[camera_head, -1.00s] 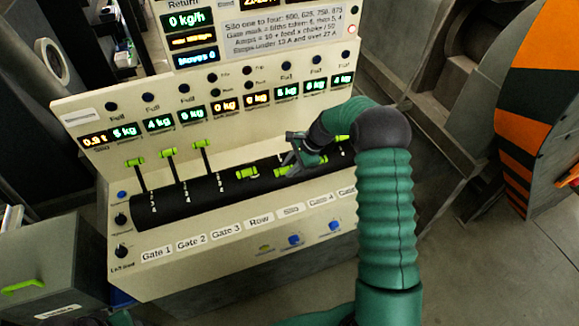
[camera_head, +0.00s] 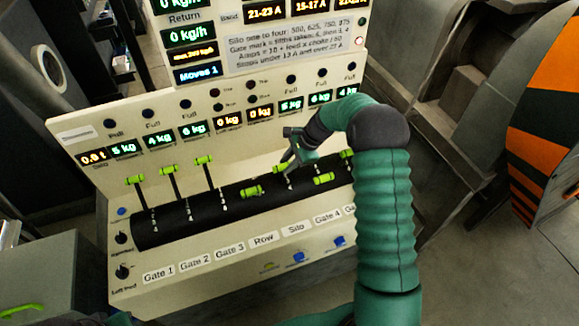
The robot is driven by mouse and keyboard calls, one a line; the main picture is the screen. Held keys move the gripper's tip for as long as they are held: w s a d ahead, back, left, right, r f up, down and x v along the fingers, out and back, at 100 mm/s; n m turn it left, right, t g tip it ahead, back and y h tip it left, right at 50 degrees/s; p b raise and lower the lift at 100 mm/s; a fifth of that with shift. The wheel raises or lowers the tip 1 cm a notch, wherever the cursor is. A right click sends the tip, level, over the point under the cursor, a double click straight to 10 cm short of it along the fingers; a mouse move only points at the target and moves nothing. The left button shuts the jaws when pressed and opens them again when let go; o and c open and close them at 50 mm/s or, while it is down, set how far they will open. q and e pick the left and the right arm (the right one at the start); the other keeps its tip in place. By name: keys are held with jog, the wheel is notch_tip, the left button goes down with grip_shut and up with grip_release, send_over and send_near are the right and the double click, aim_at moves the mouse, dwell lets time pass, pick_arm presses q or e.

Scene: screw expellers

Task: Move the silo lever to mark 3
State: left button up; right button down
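The silo lever (camera_head: 281,170) has a green handle, partly hidden by my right gripper (camera_head: 289,162). It stands in the black slotted drum, above the "Silo" label (camera_head: 293,229). Its handle is higher up the panel than the neighbouring row lever (camera_head: 252,192) and gate 4 lever (camera_head: 323,179). My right gripper's fingers are at the silo handle; whether they are closed on it I cannot tell. The marks beside the silo lever are too small or covered to read. My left gripper is not in view.
The gate 1 (camera_head: 135,180), gate 2 (camera_head: 168,170) and gate 3 (camera_head: 205,160) levers stand upright to the left. Another green handle (camera_head: 347,154) is close to my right arm. Displays and buttons line the panel (camera_head: 85,180); one display reads "Moves 1" (camera_head: 198,74).

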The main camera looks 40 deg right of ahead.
jog(key=shift+s+a+f, duration=0.1)
jog(key=shift+a+f, duration=0.1)
jog(key=shift+f, duration=0.15)
jog(key=shift+s+a+r, duration=0.1)
jog(key=shift+s, duration=0.15)
jog(key=c, duration=1.6)
grip_release()
jog(key=shift+s+r, duration=0.15)
jog(key=shift+s, duration=0.05)
jog(key=shift+c, duration=0.2)
jog(key=o, duration=0.4)
jog(key=shift+a+r, duration=0.1)
jog(key=shift+a, duration=0.15)
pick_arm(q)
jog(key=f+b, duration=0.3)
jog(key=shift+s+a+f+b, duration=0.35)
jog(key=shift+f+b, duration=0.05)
pick_arm(e)
jog(key=v, duration=1.6)
jog(key=shift+w+r, duration=0.2)
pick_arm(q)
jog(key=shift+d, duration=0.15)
pick_arm(e)
jog(key=shift+d, duration=0.3)
